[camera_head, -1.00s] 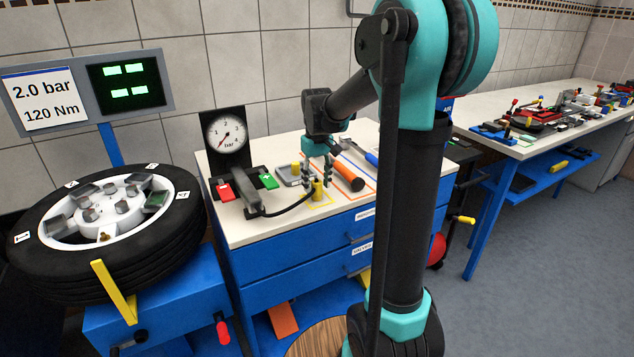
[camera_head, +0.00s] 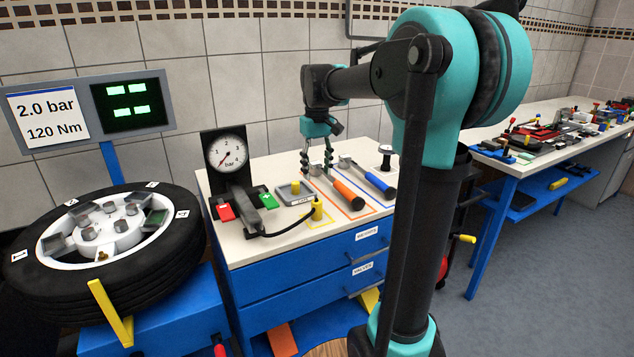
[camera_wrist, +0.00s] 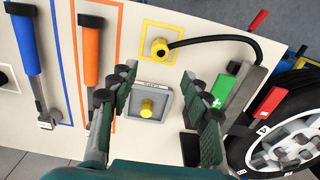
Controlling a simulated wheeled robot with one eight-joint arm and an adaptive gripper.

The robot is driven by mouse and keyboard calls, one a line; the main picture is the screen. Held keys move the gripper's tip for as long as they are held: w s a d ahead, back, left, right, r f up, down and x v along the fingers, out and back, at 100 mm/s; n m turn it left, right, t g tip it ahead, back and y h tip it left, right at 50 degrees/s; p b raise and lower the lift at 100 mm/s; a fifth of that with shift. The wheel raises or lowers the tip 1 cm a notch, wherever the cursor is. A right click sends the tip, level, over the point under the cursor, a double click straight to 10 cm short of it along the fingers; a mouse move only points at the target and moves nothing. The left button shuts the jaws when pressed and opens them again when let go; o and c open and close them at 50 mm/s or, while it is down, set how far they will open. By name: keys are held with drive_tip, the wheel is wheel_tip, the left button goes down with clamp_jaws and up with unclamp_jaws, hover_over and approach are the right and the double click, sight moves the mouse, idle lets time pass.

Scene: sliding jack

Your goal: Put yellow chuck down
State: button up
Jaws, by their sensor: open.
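The yellow chuck (camera_head: 317,211) stands on the white bench top at the front, inside a yellow outlined square (camera_head: 328,225). A black hose joins it to the gauge stand. In the wrist view the chuck (camera_wrist: 159,47) sits inside the yellow outline, with the hose running off to the right. My gripper (camera_head: 317,173) is open and empty, above the bench and behind the chuck, apart from it. In the wrist view the spread fingers (camera_wrist: 157,76) frame a small grey tray (camera_wrist: 167,105), and the chuck lies beyond their tips.
The pressure gauge (camera_head: 228,153) stands left, with red (camera_head: 226,212) and green (camera_head: 268,201) pedals. Orange-handled (camera_head: 348,195) and blue-handled (camera_head: 378,183) tools lie right of the tray. A wheel (camera_head: 183,245) is at far left. Space above the chuck is clear.

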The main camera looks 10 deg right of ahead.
drive_tip(key=s+d+f+m+t, duration=0.1)
drive_tip(key=s+d+f+t, duration=0.1)
drive_tip(key=s+f, duration=0.9)
drive_tip(key=s+d+f+m+t, duration=0.2)
drive_tip(key=s+f, duration=0.9)
drive_tip(key=f, duration=0.1)
drive_tip(key=shift+m, duration=0.3)
